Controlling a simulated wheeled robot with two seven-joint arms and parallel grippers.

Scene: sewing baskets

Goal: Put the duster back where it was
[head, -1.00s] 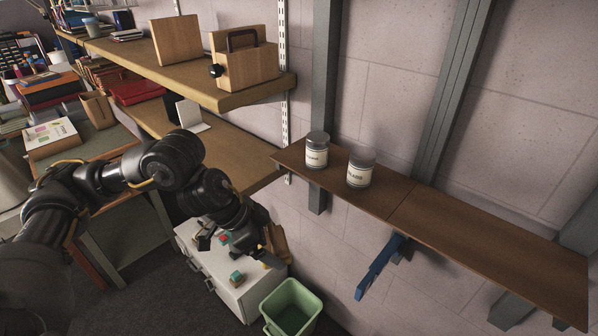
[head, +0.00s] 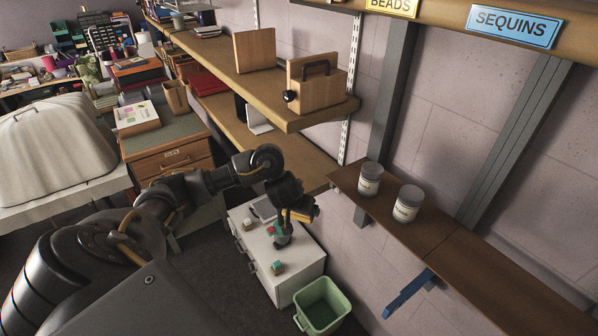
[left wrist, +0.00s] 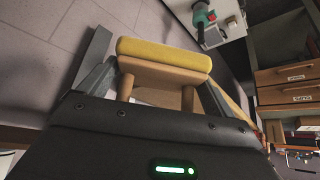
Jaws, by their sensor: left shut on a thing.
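The duster, a wooden block with a yellow pad, fills the middle of the left wrist view (left wrist: 165,60). My left gripper (head: 294,212) is shut on it, with a finger at each side of its wooden part. In the head view the duster (head: 303,215) shows small and partly hidden by the gripper. The gripper appears in front of the white drawer cabinet (head: 245,244); the height of the duster above it is hard to tell. My right gripper is not in view.
A green bin (head: 319,304) stands beside the cabinet. A green-and-grey tool (left wrist: 204,22) and a small green item (head: 277,267) lie on the cabinet. A brown wall shelf (head: 447,237) holds two jars (head: 369,179). A wooden shelf (head: 222,61) carries wooden boxes.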

